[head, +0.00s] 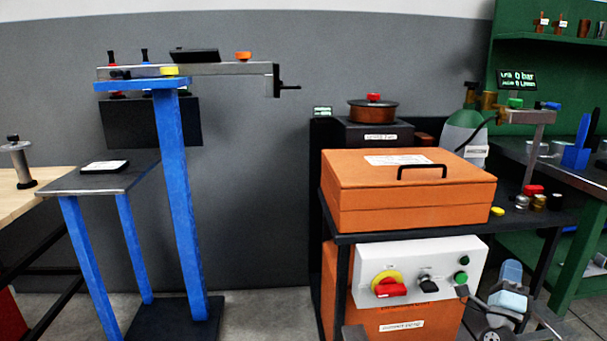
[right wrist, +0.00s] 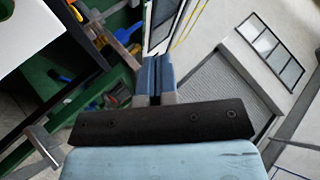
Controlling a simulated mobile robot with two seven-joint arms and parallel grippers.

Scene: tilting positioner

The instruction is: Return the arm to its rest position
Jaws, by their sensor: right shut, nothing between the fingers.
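My right gripper (right wrist: 154,62) shows in the right wrist view with its two blue-grey fingers pressed together and nothing between them. In the head view a light blue part of my right arm and hand is low at the right, beside the white control panel (head: 425,272). The fingertips are hard to make out there. The right gripper touches no object that I can see. My left gripper is in neither view.
An orange case (head: 405,195) lies on a dark cart above the control panel. A blue stand with a metal beam (head: 225,69) is at the left. A green shelf unit (head: 550,62) and workbench stand at the right. Bare floor (head: 265,300) lies between stand and cart.

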